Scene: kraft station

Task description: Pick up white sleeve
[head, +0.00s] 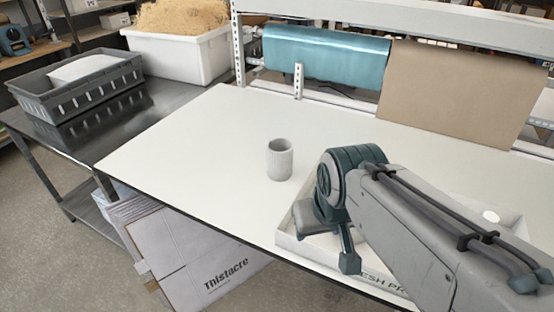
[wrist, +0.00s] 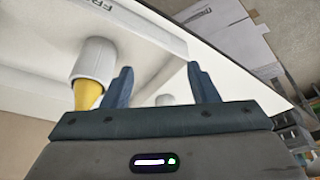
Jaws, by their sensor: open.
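My gripper (wrist: 161,82) is open, with nothing between its fingers. In the head view it shows partly behind my arm, above the tray's left end. A white, rounded piece (wrist: 95,60) with a yellow tapered part (wrist: 88,95) is in the tray, beside one finger and outside the jaws in the wrist view. A pale grey ribbed cylinder (head: 280,160) stands upright on the white table, left of the tray. I cannot tell for certain which is the white sleeve.
The shallow white tray (head: 292,245) with lettering on its front lies under my arm on the white table (head: 205,150). A teal roll (head: 325,55) and brown paper (head: 455,95) hang behind. A dark crate (head: 75,85) and white bin (head: 180,58) stand left. The table's left part is clear.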

